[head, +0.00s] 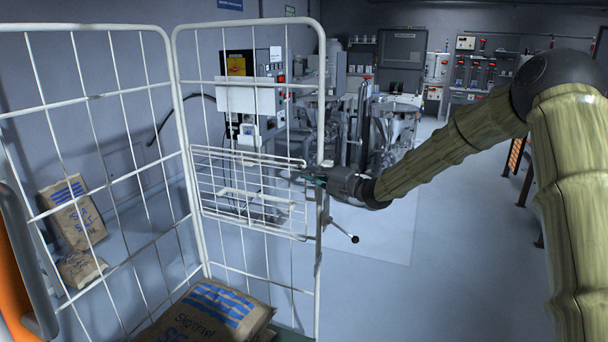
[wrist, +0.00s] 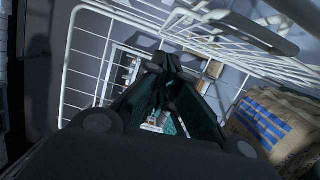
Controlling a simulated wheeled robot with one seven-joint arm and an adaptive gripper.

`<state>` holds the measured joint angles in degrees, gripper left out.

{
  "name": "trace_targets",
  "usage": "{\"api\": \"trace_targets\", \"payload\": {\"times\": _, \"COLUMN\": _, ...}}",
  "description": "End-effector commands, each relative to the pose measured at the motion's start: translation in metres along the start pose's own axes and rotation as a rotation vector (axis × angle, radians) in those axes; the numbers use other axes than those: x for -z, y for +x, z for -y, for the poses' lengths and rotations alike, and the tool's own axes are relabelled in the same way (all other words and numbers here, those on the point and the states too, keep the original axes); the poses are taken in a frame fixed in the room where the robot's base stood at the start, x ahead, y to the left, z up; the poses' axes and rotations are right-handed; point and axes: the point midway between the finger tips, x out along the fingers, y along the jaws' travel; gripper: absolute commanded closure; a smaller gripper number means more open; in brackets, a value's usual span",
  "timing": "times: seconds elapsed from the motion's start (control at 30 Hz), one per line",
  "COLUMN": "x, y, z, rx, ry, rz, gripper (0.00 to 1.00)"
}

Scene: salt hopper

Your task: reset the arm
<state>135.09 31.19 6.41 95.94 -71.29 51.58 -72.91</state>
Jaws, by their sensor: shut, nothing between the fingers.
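My arm reaches in from the right in the head view, in a tan ribbed sleeve. My gripper (head: 312,178) is at its end, beside the right post of the white wire cage trolley (head: 319,110). In the wrist view my gripper (wrist: 170,68) has its dark green fingers close together, shut with nothing between them. The fingers point toward the white wire mesh (wrist: 100,55). From the head view I cannot tell whether the fingertips touch the wire basket panel (head: 250,211).
A paper sack with blue stripes (head: 205,318) lies in the trolley; it also shows in the wrist view (wrist: 265,125). More sacks (head: 75,215) are by the left wall. Machinery (head: 395,125) stands behind. The grey floor (head: 450,240) is clear right of the trolley.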

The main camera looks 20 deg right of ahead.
Motion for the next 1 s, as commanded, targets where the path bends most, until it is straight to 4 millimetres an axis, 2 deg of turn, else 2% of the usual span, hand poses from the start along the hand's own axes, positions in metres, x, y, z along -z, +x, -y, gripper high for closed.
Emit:
{"api": "trace_targets", "payload": {"times": 0.1, "x": 0.000, "y": -0.018, "z": 0.000, "rx": -0.001, "ry": -0.002, "rz": -0.001, "gripper": 1.00}}
{"api": "trace_targets", "payload": {"times": 0.3, "x": 0.000, "y": -0.041, "z": 0.000, "rx": 0.000, "ry": -0.001, "rz": 0.002, "gripper": 1.00}}
{"api": "trace_targets", "payload": {"times": 0.57, "x": 0.000, "y": -0.050, "z": -0.001, "rx": 0.000, "ry": 0.000, "rz": 0.001, "gripper": 1.00}}
{"api": "trace_targets", "payload": {"times": 0.67, "x": 0.004, "y": -0.050, "z": 0.007, "rx": 0.010, "ry": 0.023, "rz": 0.002, "gripper": 1.00}}
{"api": "trace_targets", "payload": {"times": 0.77, "x": 0.017, "y": -0.047, "z": 0.032, "rx": 0.046, "ry": 0.104, "rz": 0.013, "gripper": 1.00}}
{"api": "trace_targets", "payload": {"times": 0.87, "x": 0.039, "y": -0.045, "z": 0.075, "rx": 0.106, "ry": 0.246, "rz": 0.039, "gripper": 1.00}}
{"api": "trace_targets", "payload": {"times": 1.0, "x": 0.077, "y": -0.051, "z": 0.147, "rx": 0.212, "ry": 0.484, "rz": 0.104, "gripper": 1.00}}
